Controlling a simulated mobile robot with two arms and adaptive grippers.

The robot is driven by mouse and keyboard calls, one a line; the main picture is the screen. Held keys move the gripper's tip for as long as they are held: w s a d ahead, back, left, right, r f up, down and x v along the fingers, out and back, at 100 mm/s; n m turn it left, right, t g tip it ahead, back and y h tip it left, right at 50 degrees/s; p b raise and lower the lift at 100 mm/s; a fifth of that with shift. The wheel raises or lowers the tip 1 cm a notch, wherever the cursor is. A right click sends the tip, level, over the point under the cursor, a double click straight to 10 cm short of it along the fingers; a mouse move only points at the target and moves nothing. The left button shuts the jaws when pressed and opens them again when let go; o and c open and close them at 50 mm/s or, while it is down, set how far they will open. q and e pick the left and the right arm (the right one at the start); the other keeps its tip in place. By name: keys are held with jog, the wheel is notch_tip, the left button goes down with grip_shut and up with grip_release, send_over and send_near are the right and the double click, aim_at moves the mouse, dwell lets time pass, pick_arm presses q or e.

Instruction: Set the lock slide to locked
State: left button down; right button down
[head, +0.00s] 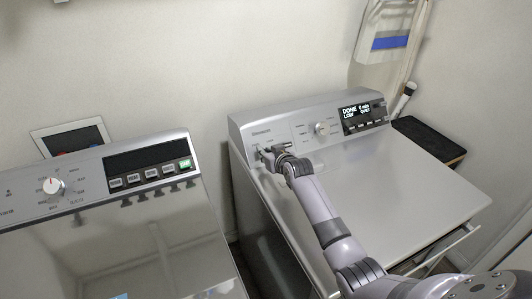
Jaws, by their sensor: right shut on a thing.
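The lock slide (259,148) is a small part at the left end of the control panel on the right-hand silver machine (395,190). My right gripper (264,154) reaches up from the lower right and is shut on the slide. The gripper covers most of the slide, so I cannot tell its position. The panel's display (362,112) reads "DONE" with smaller text beside it. A round knob (321,128) sits left of the display. My left gripper does not show.
A second silver machine (110,250) with a knob (54,186) and a row of buttons stands at the left, across a narrow gap. A dark-topped box (430,140) lies right of the machine.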

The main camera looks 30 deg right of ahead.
dwell(0.4)
jog(key=shift+s+d+b, duration=0.15)
jog(key=shift+d+b, duration=0.4)
jog(key=shift+d, duration=1.35)
jog(key=shift+a, duration=0.1)
jog(key=c, duration=2)
grip_release()
jog(key=o, duration=0.5)
jog(key=shift+c, duration=0.2)
jog(key=shift+s, duration=0.1)
